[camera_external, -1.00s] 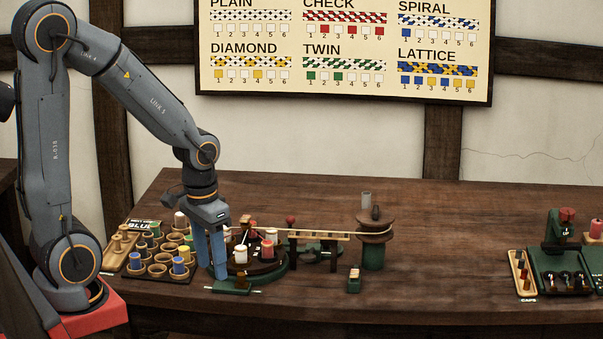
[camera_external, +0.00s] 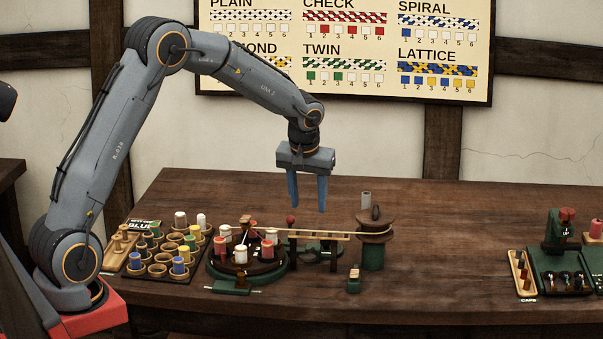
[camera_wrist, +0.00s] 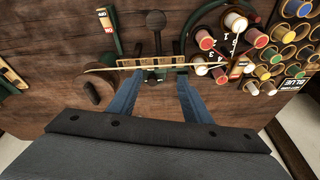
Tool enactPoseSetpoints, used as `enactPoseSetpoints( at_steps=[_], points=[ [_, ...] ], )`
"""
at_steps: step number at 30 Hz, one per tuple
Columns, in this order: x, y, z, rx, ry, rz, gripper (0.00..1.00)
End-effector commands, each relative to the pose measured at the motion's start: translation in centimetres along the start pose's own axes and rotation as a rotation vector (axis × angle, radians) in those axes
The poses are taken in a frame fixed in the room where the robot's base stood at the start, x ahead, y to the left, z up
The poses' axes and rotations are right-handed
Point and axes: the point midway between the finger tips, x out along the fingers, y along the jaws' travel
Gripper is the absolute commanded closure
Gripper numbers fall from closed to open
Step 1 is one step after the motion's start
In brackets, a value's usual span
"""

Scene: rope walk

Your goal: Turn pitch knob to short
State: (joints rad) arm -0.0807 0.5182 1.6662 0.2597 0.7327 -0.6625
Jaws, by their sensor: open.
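My gripper (camera_external: 308,209) is open and empty, pointing down above the braiding machine's wooden rail (camera_external: 315,235).
Cups with coloured bobbins (camera_external: 157,270) stand left of the turntable. A rope runs along the rail to the take-up drum (camera_external: 373,252). A small green switch box (camera_external: 354,283) stands in front. The table (camera_external: 450,240) is clear between the drum and the caps tray (camera_external: 522,275).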

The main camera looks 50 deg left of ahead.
Motion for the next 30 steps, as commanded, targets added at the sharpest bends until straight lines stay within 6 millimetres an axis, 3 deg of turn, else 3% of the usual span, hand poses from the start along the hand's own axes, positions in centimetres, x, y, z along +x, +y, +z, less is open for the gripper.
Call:
enactPoseSetpoints(
  at_steps=[1, 6, 13, 15, 19, 30],
  points=[
    [1.0, 0.4, -1.9, -0.033, 0.014, -0.007, 0.55],
    [3.0, 1.0, -6.2, -0.131, 0.058, -0.021, 0.55],
    [4.9, 1.4, -9.8, -0.217, 0.097, -0.034, 0.55],
    [7.0, 1.4, -8.8, -0.213, 0.091, -0.036, 0.55],
    [9.4, 1.5, -8.1, -0.212, 0.092, -0.034, 0.55],
    [13.2, 1.5, -7.9, -0.212, 0.093, -0.033, 0.55]
  ],
)
